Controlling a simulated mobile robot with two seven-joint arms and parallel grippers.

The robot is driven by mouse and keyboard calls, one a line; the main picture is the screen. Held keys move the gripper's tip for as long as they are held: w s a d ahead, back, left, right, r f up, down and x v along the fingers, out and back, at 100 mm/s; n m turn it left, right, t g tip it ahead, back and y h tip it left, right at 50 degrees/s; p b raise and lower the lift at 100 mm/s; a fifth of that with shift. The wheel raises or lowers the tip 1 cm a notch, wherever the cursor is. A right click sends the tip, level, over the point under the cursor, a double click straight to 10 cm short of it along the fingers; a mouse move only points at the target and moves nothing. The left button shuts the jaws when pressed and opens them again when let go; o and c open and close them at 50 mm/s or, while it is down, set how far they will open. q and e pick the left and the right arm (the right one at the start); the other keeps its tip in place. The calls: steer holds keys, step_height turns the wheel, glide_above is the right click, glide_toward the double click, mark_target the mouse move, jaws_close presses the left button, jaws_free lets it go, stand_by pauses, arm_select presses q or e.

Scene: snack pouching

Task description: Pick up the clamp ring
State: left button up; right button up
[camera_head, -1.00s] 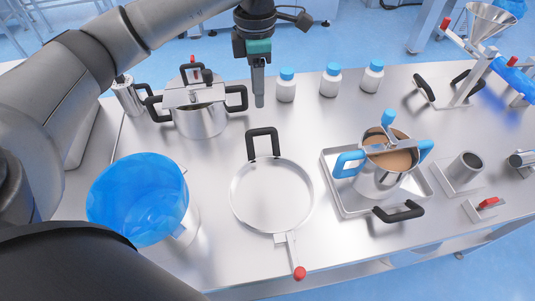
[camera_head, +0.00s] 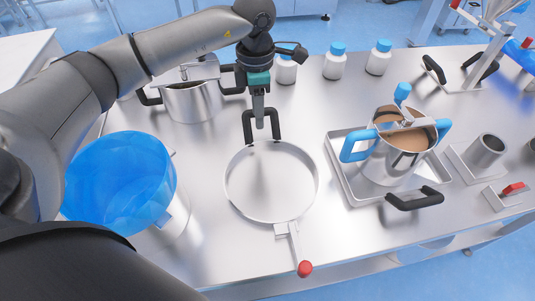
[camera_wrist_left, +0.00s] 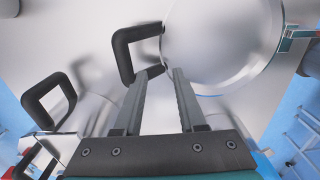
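The clamp ring (camera_head: 228,190) is a round metal ring lying on the steel table in front of me. It has a black handle (camera_head: 278,124) on its far side and a red-tipped lever (camera_head: 295,247) on its near side. My left gripper (camera_head: 260,124) is over the black handle. In the left wrist view, the two fingers (camera_wrist_left: 162,72) are apart, with one end of the handle (camera_wrist_left: 122,52) showing at the gap between their tips. I cannot tell whether they touch it. Part of the ring (camera_wrist_left: 215,91) shows beyond the fingers. My right gripper is not in view.
A blue-lined bucket (camera_head: 120,180) stands left of the ring and a lidded pot (camera_head: 193,105) behind it. On the right, a blue-handled pot (camera_head: 385,165) stands on a metal tray (camera_head: 350,205). White blue-capped bottles (camera_head: 334,67) stand at the back.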

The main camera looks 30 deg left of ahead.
arm_select(q)
step_height(320, 180, down, 3)
steer(key=shift+f, duration=0.15)
steer(key=shift+s+d+f, duration=0.1)
steer(key=shift+d+f, duration=0.05)
steer(key=shift+f, duration=1.2)
steer(key=shift+s+d+f, duration=0.1)
steer(key=shift+d+f, duration=0.05)
steer(key=shift+f, duration=1.2)
steer(key=shift+c, duration=0.3)
jaws_close()
steer(key=shift+r, duration=0.1)
